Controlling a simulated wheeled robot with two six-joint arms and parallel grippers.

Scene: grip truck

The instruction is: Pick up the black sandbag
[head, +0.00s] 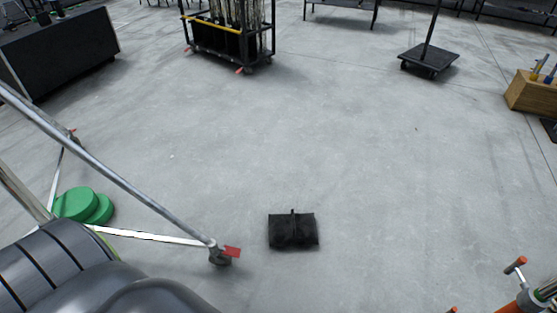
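The black sandbag (293,231) lies flat on the grey concrete floor, a little below the middle of the head view. It is a dark, roughly rectangular bag with a short strap or handle standing up at its top middle. Nothing touches or covers it. Neither of my gripper's fingertips shows in the head view.
A metal stand's leg (160,236) with a red-tabbed caster (222,255) is left of the bag. Green round pieces (80,204) lie farther left. A loaded cart (228,45), a flat dolly (430,58) and a wooden box (533,92) stand farther off. Floor around the bag is clear.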

